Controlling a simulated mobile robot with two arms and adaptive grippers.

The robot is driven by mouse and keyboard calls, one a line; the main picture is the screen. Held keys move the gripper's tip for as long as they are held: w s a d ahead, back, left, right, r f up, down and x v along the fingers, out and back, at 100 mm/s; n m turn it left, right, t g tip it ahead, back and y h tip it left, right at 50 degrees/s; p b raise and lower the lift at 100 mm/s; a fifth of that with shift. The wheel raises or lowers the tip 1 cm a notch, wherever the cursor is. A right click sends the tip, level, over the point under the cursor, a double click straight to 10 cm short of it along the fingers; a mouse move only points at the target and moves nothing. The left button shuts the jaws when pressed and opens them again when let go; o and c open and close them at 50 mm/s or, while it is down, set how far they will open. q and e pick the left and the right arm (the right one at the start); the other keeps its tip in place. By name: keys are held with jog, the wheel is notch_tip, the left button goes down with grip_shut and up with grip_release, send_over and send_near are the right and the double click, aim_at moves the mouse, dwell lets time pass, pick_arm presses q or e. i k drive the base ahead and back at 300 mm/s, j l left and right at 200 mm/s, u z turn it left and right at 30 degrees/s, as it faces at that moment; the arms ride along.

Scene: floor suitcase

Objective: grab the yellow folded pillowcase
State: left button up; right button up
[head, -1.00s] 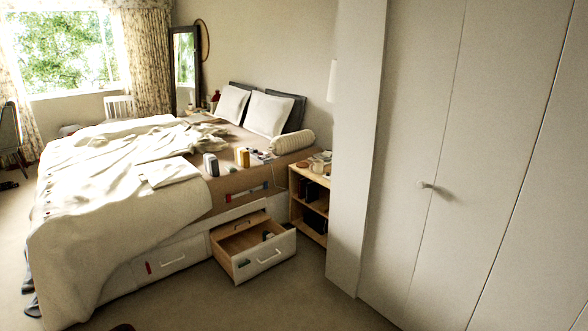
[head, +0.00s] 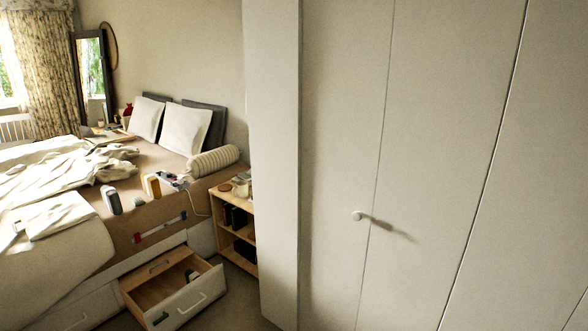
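I see no thing that I can clearly tell is a yellow folded pillowcase. A small upright yellow item (head: 152,186) stands on the bed's near edge, next to a grey upright item (head: 111,200); it is too small to tell what it is. White pillows (head: 182,128) lean at the head of the bed. A folded white cloth (head: 50,212) lies on the bed (head: 150,210) at the left. Neither of my grippers is in view.
An open drawer (head: 172,296) sticks out from the bed base with small things inside. A wooden shelf unit (head: 238,228) stands beside the bed. White wardrobe doors (head: 430,160) with a knob (head: 358,216) fill the right. Little free floor shows.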

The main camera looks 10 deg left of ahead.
aim_at(151, 184)
jog(key=i+u, duration=0.45)
jog(key=i, duration=0.15)
jog(key=i+l+u, duration=0.2)
jog(key=i+u, duration=0.25)
jog(key=i, duration=0.15)
